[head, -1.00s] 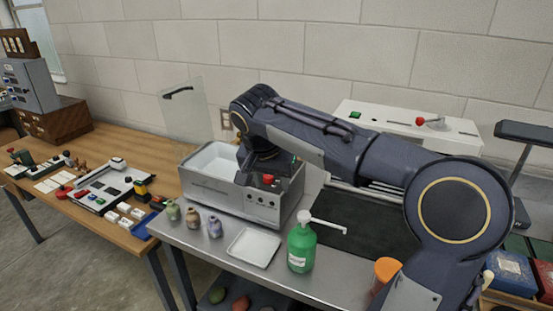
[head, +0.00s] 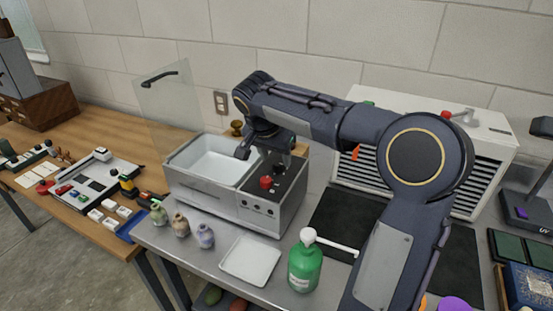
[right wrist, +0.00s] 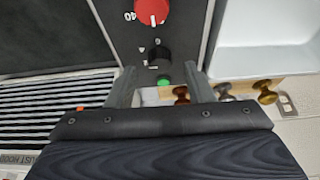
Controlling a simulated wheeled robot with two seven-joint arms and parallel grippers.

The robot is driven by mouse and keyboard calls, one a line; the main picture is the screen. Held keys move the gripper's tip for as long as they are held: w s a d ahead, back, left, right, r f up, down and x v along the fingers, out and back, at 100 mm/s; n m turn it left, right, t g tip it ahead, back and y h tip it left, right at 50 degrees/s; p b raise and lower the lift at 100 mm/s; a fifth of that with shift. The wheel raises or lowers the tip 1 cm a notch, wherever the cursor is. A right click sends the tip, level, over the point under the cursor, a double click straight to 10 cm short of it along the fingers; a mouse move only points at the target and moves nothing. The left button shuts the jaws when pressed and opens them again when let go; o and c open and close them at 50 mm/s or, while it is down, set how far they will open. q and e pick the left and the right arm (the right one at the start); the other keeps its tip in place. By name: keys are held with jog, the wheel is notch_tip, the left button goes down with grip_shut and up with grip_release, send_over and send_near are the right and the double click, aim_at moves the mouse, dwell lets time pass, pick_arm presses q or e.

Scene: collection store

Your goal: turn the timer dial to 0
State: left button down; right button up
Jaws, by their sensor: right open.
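The grey bath unit (head: 213,198) stands on the metal bench, with a dark control panel on its right side. On the panel are a red dial (head: 265,182), also in the right wrist view (right wrist: 152,10), with a "40" beside it, and a black dial (right wrist: 160,56) with a "0" mark just above it. I cannot read which is the timer. A green button (right wrist: 163,80) lies below the black dial. My right gripper (right wrist: 162,73) is open and empty, its fingertips either side of the panel strip near the black dial; contact is not visible. My left gripper is out of view.
A clear raised lid (head: 165,105) stands behind the white basin. Several small vases (head: 181,225), a white tray (head: 250,259) and a green pump bottle (head: 305,267) stand in front. A white louvred unit (head: 490,165) is at the back right.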

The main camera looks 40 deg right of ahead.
aim_at(278, 166)
jog(key=shift+x, duration=1.2)
jog(key=c, duration=1)
